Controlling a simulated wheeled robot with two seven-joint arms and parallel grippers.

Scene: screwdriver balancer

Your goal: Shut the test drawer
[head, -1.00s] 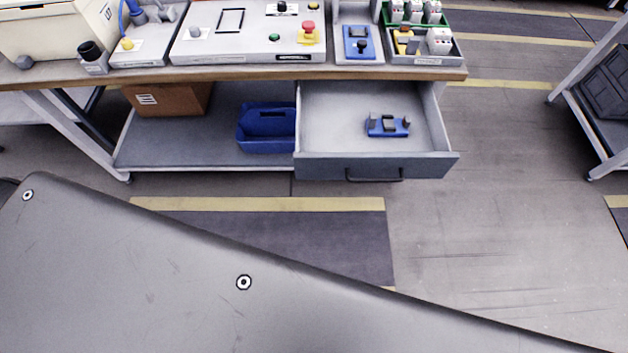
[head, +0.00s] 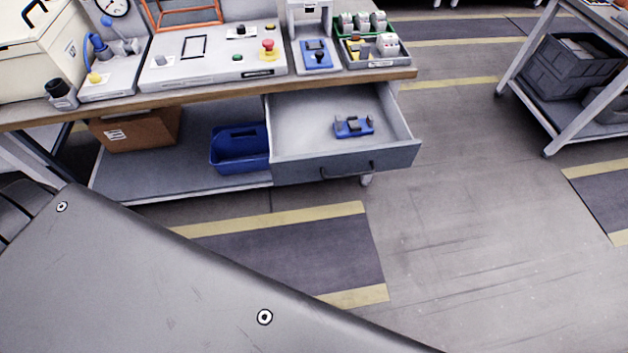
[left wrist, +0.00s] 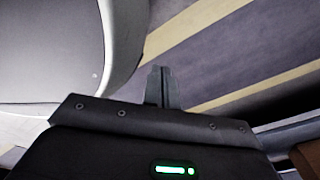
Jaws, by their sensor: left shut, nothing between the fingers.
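The test drawer (head: 345,162) under the workbench stands pulled out in the head view, with its handle (head: 348,171) on the front face. A blue fixture with dark blocks (head: 353,126) lies inside it on the drawer floor. My left gripper (left wrist: 162,72) shows in the left wrist view, its fingers together and empty above the striped floor. It is not in the head view, and the drawer cannot be made out in the wrist view. My right gripper is in neither view.
The workbench top (head: 215,97) carries a control panel (head: 215,58) and a grey tray of parts (head: 376,62). A blue bin (head: 240,160) and a cardboard box (head: 135,130) sit on the lower shelf. A cart (head: 560,125) stands at right. Floor before the drawer is clear.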

